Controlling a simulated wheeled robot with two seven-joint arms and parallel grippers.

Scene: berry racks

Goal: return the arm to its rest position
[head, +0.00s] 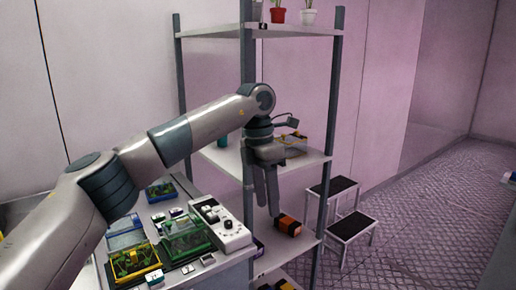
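My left arm (172,140) reaches in from the lower left, bent at the elbow and stretched out toward the metal shelf rack. My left gripper (267,208) hangs with its fingers pointing down, in front of the rack's middle shelves. Nothing shows between its fingers, but their gap cannot be judged from this angle. My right gripper is not in view.
The rack (331,100) has potted plants on top and an orange-and-dark box (288,224) lower down. Below my arm, a table holds a white control box (221,228), green (186,238) and yellow (132,262) trays.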

